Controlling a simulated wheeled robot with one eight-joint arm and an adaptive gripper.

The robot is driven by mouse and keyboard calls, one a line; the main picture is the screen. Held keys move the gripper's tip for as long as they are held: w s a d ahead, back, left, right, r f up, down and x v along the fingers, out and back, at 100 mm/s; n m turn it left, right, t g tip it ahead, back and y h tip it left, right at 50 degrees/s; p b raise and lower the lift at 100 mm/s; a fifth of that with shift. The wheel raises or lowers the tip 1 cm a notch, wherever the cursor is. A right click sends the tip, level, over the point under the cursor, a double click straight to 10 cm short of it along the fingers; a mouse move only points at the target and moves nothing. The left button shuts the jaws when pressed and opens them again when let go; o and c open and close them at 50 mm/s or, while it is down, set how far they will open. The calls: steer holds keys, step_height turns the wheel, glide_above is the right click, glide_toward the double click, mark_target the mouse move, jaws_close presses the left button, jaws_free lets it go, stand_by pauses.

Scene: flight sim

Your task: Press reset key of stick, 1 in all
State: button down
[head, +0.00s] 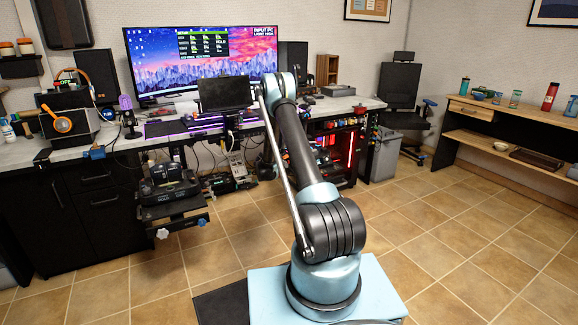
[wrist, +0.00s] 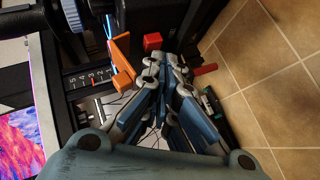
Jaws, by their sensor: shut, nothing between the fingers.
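My gripper (wrist: 166,62) is shut and empty in the wrist view, its fingertips close together. A red block-shaped key (wrist: 152,41) shows just beyond the fingertips, and I cannot tell whether they touch it. An orange lever-like part (wrist: 122,53) stands to its left, and a red cylindrical part (wrist: 204,70) lies to the right of the fingertips. I cannot tell which of these is the stick's reset key. In the head view my arm rises in front of the desk, and my gripper is hidden behind it.
A desk (head: 345,105) carries a wide monitor (head: 205,60) and a small dark screen (head: 225,93). A dark control unit (head: 168,187) sits on a low stand at the left. A numbered strip (wrist: 88,79) shows in the wrist view.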

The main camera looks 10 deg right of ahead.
steer(key=shift+w+d, duration=0.15)
steer(key=shift+d, duration=0.3)
stand_by(0.8)
steer(key=shift+a, duration=0.1)
steer(key=shift+s+a, duration=0.3)
steer(key=shift+a, duration=0.45)
steer(key=a, duration=0.1)
steer(key=s+a, duration=0.1)
steer(key=a, duration=0.2)
steer(key=shift+s+a, duration=0.25)
steer(key=shift+a, duration=0.15)
stand_by(0.8)
